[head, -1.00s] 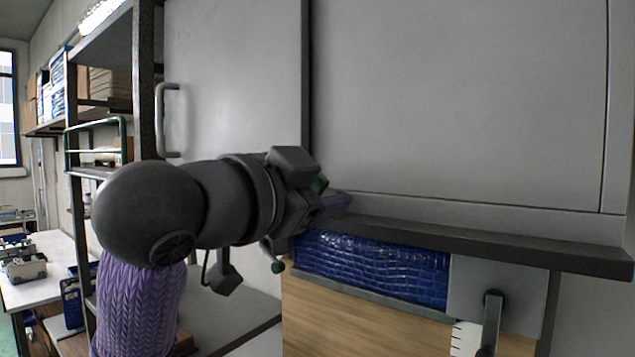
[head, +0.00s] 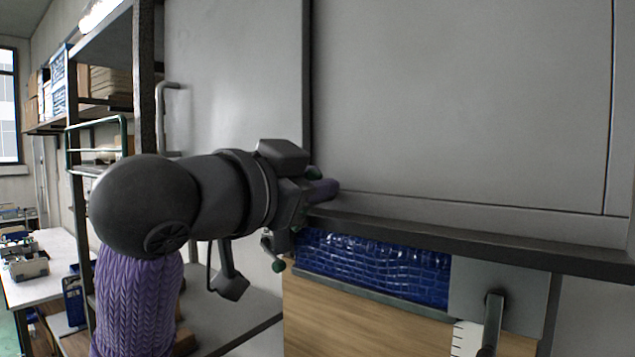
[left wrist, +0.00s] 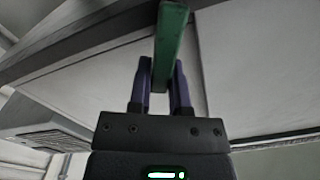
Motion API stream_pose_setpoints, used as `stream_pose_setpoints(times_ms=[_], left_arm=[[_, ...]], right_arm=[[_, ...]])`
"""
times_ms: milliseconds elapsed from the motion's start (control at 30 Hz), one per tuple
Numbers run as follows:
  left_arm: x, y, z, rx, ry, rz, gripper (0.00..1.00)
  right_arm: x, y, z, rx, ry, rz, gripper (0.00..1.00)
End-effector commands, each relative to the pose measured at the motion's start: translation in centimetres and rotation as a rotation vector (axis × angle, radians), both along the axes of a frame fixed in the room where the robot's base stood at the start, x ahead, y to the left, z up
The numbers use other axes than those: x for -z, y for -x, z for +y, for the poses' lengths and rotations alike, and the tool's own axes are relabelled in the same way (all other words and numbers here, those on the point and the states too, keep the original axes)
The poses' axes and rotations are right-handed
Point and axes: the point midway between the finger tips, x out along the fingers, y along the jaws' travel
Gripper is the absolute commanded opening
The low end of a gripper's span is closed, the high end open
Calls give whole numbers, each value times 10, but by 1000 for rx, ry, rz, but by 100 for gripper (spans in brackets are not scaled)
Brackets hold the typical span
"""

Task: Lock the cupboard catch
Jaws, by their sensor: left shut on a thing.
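The catch shows as a green bar (left wrist: 171,35) in the left wrist view, set between my gripper's two purple fingers. My left gripper (left wrist: 161,72) is shut on this bar. In the head view my left gripper (head: 322,189) is at the lower left corner of the large grey cupboard front (head: 460,100), just above the dark ledge. Most of the catch is hidden behind my gripper in the head view. My right gripper is not in view.
A dark ledge (head: 470,237) runs under the cupboard front. Below it are a blue bin (head: 385,268) and a dark lever (head: 493,320) on a grey plate. Shelving with boxes (head: 105,80) and a white table (head: 60,265) stand at the left.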

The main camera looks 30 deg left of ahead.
Motion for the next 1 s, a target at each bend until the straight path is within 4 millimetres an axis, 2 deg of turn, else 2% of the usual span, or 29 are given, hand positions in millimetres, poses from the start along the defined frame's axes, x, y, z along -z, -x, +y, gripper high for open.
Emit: stream_pose_setpoints(times_ms=[500,1000], left_arm=[[-6,-2,19,0,366,29,0],[-6,-2,25,0,487,36,0]], right_arm=[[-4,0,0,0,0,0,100],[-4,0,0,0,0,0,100]])
